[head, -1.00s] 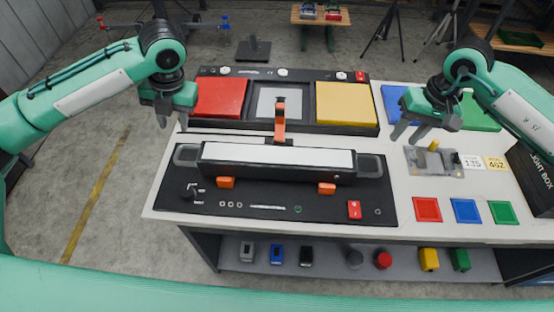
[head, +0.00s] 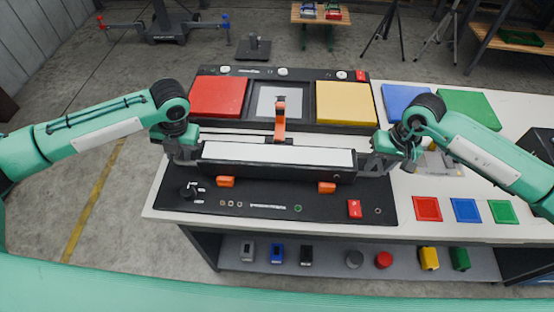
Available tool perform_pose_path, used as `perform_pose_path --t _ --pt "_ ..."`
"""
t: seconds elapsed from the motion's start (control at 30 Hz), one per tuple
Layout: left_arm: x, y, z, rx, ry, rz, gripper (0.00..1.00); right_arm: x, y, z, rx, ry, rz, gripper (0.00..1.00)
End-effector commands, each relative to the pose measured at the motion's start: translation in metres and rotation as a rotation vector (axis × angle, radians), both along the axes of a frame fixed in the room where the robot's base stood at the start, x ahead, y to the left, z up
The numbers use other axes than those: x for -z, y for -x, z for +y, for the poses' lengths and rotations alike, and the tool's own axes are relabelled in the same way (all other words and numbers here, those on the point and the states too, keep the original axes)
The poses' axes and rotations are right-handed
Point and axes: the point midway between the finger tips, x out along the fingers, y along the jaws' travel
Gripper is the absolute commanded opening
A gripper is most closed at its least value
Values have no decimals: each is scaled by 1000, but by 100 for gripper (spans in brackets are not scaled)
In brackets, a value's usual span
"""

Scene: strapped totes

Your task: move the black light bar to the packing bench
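The black light bar (head: 277,169), with a long white panel on top, lies across the black mat at the front of the workbench. My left gripper (head: 184,155) is at the handle on its left end. My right gripper (head: 380,163) is at the handle on its right end. The grippers cover most of both handles, and I cannot tell whether the fingers are closed on them. An orange upright clamp (head: 280,122) stands behind the bar's middle, and orange blocks sit along its front edge. Which surface is the packing bench is not clear from this view.
A small wooden bench (head: 334,16) stands at the back, and another wooden bench (head: 508,37) is at the back right. Tripods (head: 388,32) and a wheeled stand (head: 165,28) are on the floor. A red pad (head: 218,97) and a yellow pad (head: 345,103) lie behind the bar.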

Motion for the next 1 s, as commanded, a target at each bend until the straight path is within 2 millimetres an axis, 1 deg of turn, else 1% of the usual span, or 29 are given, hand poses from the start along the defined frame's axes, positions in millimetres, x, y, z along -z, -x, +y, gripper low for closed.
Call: perform_pose_path --t 0.17,0.27,0.33,0.37,1.0 --pt "0 0 0 0 0 0 35 0 0 0 0 0 0 33" --pt "0 0 0 0 0 0 17 0 0 0 0 0 0 15" --pt "0 0 0 0 0 0 3 0 0 0 0 0 0 2" --pt "0 0 0 0 0 0 0 0 0 0 0 0 0 0" --pt "-1 0 0 0 0 0 0 -1 0 0 1 0 -1 0"
